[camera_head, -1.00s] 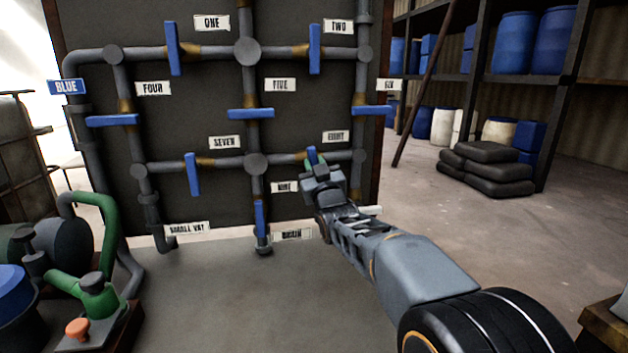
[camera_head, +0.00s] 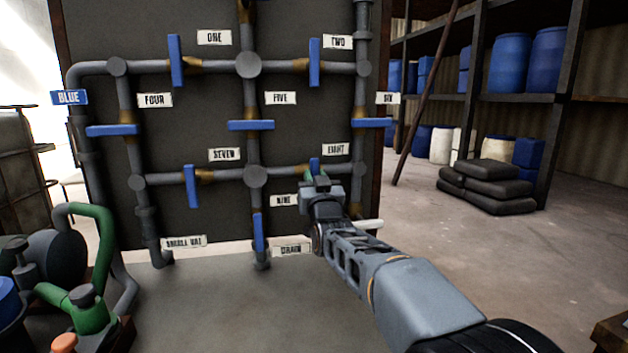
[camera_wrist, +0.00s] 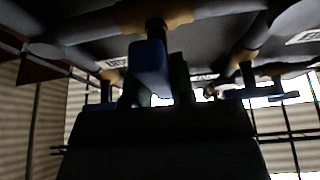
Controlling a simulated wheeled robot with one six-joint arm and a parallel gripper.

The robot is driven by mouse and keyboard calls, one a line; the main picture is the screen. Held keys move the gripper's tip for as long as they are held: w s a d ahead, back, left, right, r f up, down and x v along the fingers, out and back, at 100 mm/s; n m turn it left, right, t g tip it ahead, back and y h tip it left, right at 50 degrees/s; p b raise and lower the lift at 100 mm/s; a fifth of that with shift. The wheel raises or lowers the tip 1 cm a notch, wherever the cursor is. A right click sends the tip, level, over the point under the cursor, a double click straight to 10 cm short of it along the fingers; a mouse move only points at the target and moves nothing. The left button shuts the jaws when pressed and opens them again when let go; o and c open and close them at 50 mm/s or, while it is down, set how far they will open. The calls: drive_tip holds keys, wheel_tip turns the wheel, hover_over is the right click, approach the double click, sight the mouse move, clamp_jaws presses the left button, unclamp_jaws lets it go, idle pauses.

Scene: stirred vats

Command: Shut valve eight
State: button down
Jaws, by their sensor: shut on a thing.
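The label for valve eight (camera_head: 336,149) is on the dark pipe board's right side. Valve eight's blue handle (camera_head: 315,163) shows just below and left of it, over a horizontal pipe; its lower part is hidden by my gripper. My gripper (camera_head: 316,177) is shut on this handle. In the wrist view the blue handle (camera_wrist: 148,66) stands between the two dark fingers (camera_wrist: 156,88), under a brassy valve body (camera_wrist: 158,18). The handle's visible part looks roughly upright, across the pipe.
Valve seven's handle (camera_head: 191,186) is left, valve nine's handle (camera_head: 259,232) is lower left, and valve six's handle (camera_head: 373,122) is upper right. Green pump pipework (camera_head: 95,235) stands at the left. Open floor (camera_head: 470,260) lies to the right, before shelves with blue drums.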

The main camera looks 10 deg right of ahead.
drive_tip(key=c, duration=1)
unclamp_jaws()
drive_tip(key=v, duration=1.4)
drive_tip(key=shift+w+f, duration=0.1)
drive_tip(key=shift+p, duration=0.3)
